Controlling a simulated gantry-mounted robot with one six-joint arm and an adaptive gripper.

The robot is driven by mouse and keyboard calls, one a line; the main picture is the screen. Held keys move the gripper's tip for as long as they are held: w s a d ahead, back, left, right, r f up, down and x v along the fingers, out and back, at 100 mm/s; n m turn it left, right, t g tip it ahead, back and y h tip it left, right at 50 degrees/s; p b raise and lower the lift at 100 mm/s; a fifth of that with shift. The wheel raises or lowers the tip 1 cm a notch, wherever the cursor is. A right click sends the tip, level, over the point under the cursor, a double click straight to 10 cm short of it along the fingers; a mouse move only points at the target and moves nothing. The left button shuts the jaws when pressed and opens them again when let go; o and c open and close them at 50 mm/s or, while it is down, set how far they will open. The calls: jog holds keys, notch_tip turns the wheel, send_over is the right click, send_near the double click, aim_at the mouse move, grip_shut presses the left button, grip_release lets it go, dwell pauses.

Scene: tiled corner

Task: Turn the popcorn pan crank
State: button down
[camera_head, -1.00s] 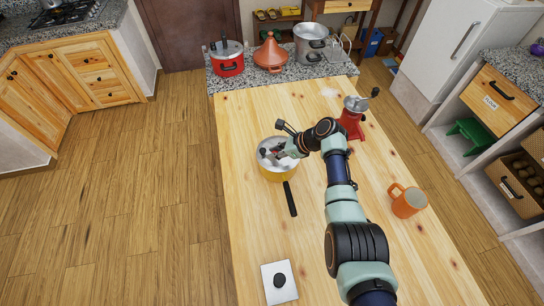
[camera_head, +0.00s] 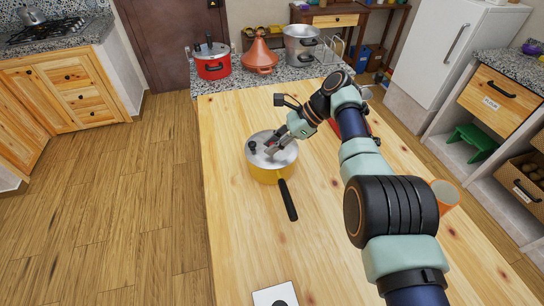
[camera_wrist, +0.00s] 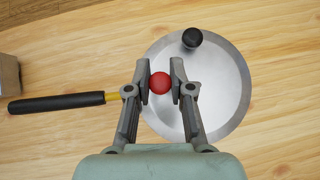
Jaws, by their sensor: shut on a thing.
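The popcorn pan is yellow (camera_head: 264,174) with a silver lid (camera_head: 258,153) and a black handle (camera_head: 288,200) pointing toward the front. It stands upright on the wooden table. A black knob (camera_head: 252,146) rises from the lid's left side; it also shows in the wrist view (camera_wrist: 192,38). A red knob (camera_wrist: 160,83) is off the lid's centre in the wrist view. My gripper (camera_head: 271,149) reaches down over the lid from the right. In the wrist view its fingers (camera_wrist: 160,76) are shut on the red knob, one each side. The crank's arm is hidden.
A red pot (camera_head: 212,66), a terracotta tagine (camera_head: 259,58) and a steel pot (camera_head: 300,45) stand on the counter behind. An orange mug (camera_head: 446,194) is mostly hidden behind my arm. A white plate with a black knob (camera_head: 274,297) lies in front. The table's left side is clear.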

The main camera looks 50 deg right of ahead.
jog(key=shift+s+a+b, duration=0.1)
jog(key=shift+s+b, duration=0.1)
jog(key=shift+b, duration=0.25)
jog(key=c, duration=1)
grip_release()
